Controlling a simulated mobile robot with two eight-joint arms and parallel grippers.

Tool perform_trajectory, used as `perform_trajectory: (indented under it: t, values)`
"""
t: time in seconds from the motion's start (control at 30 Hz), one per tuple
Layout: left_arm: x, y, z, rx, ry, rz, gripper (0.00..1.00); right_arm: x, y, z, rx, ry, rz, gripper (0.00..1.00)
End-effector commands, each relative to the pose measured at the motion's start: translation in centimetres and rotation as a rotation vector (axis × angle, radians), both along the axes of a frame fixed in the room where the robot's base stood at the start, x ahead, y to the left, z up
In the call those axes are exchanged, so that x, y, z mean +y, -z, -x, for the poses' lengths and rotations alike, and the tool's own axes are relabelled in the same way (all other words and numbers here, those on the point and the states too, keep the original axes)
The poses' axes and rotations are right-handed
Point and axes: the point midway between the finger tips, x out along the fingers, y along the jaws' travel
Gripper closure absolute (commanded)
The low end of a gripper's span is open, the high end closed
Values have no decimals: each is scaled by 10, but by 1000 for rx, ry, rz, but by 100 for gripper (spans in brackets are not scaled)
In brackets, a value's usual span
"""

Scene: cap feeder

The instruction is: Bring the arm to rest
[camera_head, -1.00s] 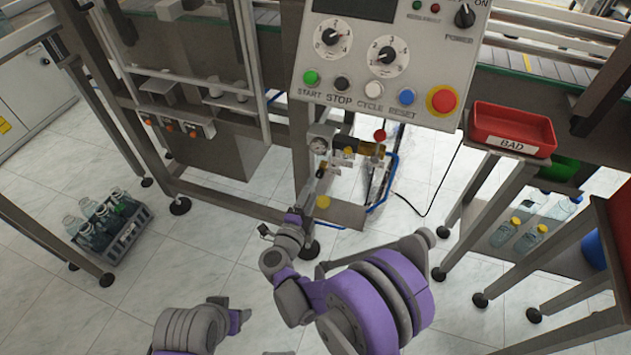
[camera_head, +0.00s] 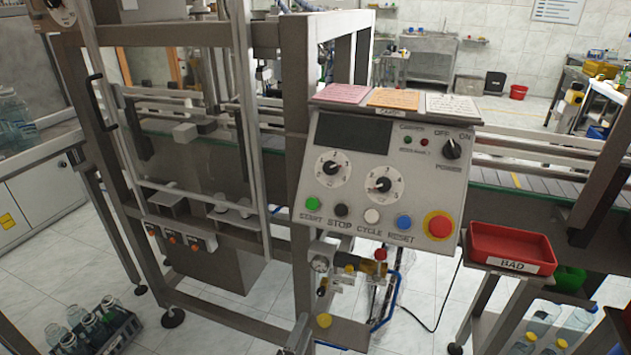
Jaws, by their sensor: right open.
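My right gripper (camera_head: 302,326) shows only in small part at the bottom edge of the head view. It is a grey shape in front of the machine's lower frame, left of a yellow knob (camera_head: 323,321). It is open, and I see nothing held in it. The rest of my right arm is below the picture. My left gripper and arm are not in view.
The control panel (camera_head: 385,180) stands above my right gripper, with valves and a gauge (camera_head: 320,264) below it. A red BAD tray (camera_head: 511,247) is at the right. A crate of bottles (camera_head: 119,336) stands on the floor at lower left.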

Motion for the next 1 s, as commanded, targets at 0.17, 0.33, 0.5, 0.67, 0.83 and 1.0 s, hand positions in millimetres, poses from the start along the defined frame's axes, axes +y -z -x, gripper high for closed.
perform_trajectory:
  t: [0.17,0.33,0.5,0.67,0.83,1.0]
  values:
    - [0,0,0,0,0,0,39,-8,-44,-17,-29,-114,91,39]
    - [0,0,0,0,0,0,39,-17,-103,-26,-24,-350,302,39]
    - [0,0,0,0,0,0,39,-33,-123,-4,82,-580,540,39]
    - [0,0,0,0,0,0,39,-65,-108,43,276,-772,753,39]
    - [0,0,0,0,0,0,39,-116,-72,116,567,-930,932,39]
    - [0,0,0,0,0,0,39,-168,-40,187,848,-1021,1026,39]
